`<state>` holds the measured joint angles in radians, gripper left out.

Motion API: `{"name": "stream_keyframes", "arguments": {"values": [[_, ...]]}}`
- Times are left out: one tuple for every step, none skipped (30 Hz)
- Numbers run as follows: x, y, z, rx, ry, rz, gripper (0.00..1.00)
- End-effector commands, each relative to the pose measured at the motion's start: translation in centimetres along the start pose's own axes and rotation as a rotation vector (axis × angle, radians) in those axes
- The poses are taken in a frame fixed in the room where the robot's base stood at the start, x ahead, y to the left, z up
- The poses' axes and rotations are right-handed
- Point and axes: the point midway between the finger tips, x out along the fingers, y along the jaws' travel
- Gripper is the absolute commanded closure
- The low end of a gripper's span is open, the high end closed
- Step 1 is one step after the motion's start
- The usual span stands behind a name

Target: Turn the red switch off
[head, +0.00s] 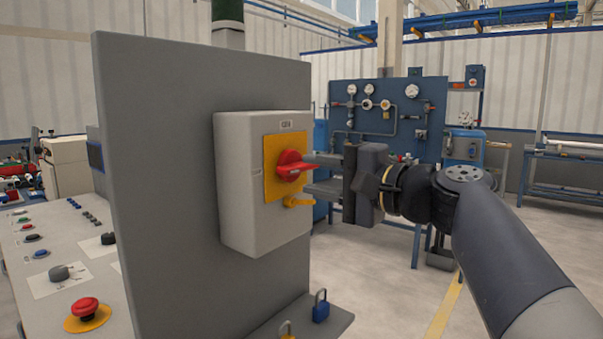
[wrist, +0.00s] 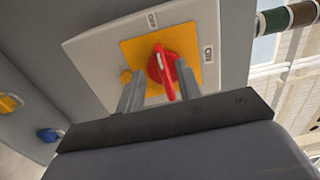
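The red switch (head: 290,167) is a rotary handle on a yellow plate (head: 271,182), on the front of a light grey box (head: 238,190). Its handle lies about level in the head view. In the wrist view the red switch (wrist: 164,72) has a pale mark at its upper end, towards a small label (wrist: 152,20); another label (wrist: 208,53) is at the right. My gripper (head: 314,172) faces the switch from the right. In the wrist view my gripper (wrist: 160,68) has its fingers apart, one on each side of the handle. Whether either finger touches it is unclear.
A yellow tab (head: 298,201) sits just below the switch. The box hangs on a tall grey panel (head: 160,180). A blue padlock (head: 321,308) stands on the ledge below. A console with a red button (head: 85,306) is at left. A blue gauge bench (head: 390,100) stands behind.

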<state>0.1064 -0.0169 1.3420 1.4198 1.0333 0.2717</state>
Motion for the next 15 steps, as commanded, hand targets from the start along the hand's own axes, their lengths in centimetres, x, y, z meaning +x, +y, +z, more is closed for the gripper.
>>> {"name": "stream_keyframes", "arguments": {"values": [[-1.1, -0.1, -0.1, -0.001, 0.005, -0.001, 0.66], [-1.7, -0.1, -0.1, 0.0, 0.006, -0.001, 0.66], [-2.4, 0.0, -0.1, 0.0, 0.006, -0.001, 0.66], [-2.8, 0.0, -0.1, 0.0, 0.005, 0.0, 0.66], [-3.3, 0.0, -0.1, 0.0, 0.005, 0.0, 0.66], [-3.9, 0.0, -0.1, 0.0, 0.004, 0.0, 0.66], [-4.3, 0.0, -0.1, 0.0, 0.004, 0.0, 0.66], [-4.6, 0.0, -0.1, 0.001, 0.004, -0.001, 0.66], [-5.0, 0.0, -0.1, 0.001, 0.003, 0.0, 0.66], [-5.3, 0.0, -0.1, 0.001, 0.003, 0.0, 0.66], [-5.5, 0.0, 0.0, 0.001, 0.002, 0.0, 0.66], [-5.8, 0.0, 0.0, 0.001, 0.002, 0.001, 0.66], [-6.0, 0.0, 0.0, 0.001, 0.002, 0.001, 0.66], [-6.1, 0.0, 0.0, 0.001, 0.001, 0.001, 0.66], [-6.2, 0.0, 0.0, 0.001, 0.001, 0.001, 0.66]]}}
